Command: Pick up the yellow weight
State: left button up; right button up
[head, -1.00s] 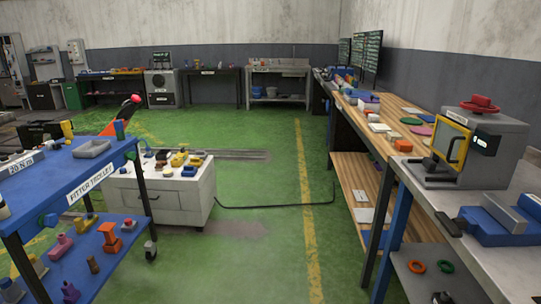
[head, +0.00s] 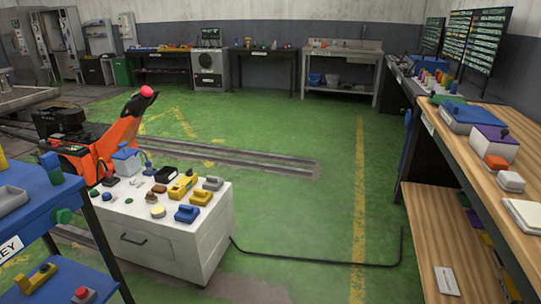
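No gripper of mine shows in the head view. Several small objects stand on top of a white cabinet (head: 218,200) left of centre. Among them is a yellow block-like thing (head: 178,190) near the right side of the top. A small round pale-yellow piece (head: 158,211) lies near the front edge. Another yellow thing (head: 3,161) is cut off by the left edge, above the blue trolley (head: 60,196). A yellow piece (head: 38,280) also sits on the trolley's lower shelf. I cannot tell which of these is the yellow weight.
An orange machine (head: 118,135) stands behind the cabinet, by floor rails (head: 270,160). A black cable (head: 310,262) lies on the floor to the right of the cabinet. A wooden bench (head: 470,160) runs along the right. The green floor (head: 300,205) between is open.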

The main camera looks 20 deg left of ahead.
aim_at(201, 198)
jog(key=i, duration=2.55)
jog(key=u, duration=1.55)
